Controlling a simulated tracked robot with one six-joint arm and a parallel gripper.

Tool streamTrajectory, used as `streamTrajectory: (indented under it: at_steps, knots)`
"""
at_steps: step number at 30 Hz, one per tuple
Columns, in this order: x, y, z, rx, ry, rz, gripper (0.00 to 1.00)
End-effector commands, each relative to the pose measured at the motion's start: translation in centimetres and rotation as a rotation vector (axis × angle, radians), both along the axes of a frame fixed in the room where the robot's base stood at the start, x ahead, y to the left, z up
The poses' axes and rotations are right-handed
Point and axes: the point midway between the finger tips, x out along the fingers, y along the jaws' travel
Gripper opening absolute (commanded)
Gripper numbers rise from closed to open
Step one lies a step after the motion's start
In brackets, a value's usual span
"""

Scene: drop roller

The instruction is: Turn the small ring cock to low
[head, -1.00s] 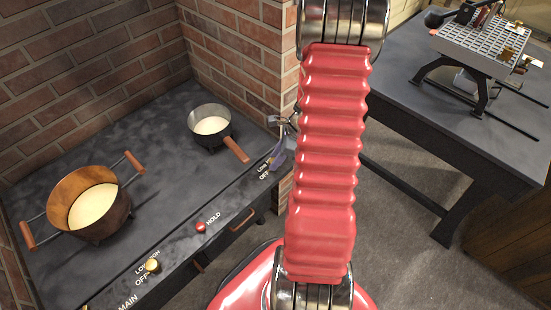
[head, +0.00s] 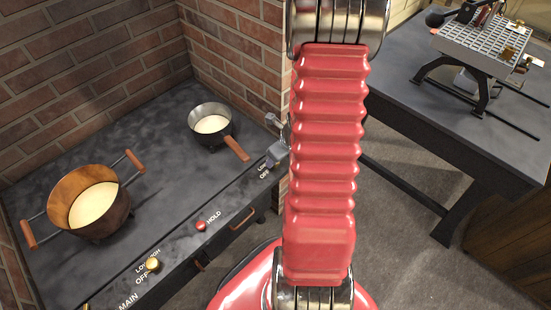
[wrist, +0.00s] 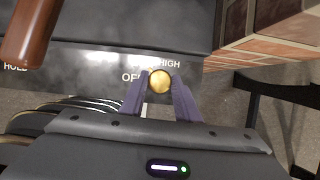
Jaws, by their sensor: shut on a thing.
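The small ring cock is a round brass knob (wrist: 159,81) on the front panel of the stove, below the small pan. In the wrist view the word HIGH is printed above it and OFF to its left; its pointing direction cannot be made out. My gripper (wrist: 160,88) has its two purple fingers on either side of the knob and is shut on it. In the head view my gripper (head: 277,154) is at the panel's right end, by the OFF label, and the knob is hidden there.
A small pan (head: 211,126) and a larger wooden-handled pot (head: 88,203) hold pale liquid on the stove top. A red HOLD button (head: 201,225) and another brass knob (head: 153,264) sit along the panel. A brick wall (head: 238,50) stands close behind.

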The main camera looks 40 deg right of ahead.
Motion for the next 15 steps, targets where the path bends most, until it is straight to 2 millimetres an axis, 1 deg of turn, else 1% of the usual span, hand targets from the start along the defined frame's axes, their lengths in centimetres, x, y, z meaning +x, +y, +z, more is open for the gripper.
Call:
streamTrajectory:
  at_steps: [6, 15]
  knots:
    - [-0.01, 0.04, 0.01, 0.0, 0.0, -0.049, 0.07]
    - [-0.02, 0.03, -0.01, -0.001, 0.0, -0.059, 0.07]
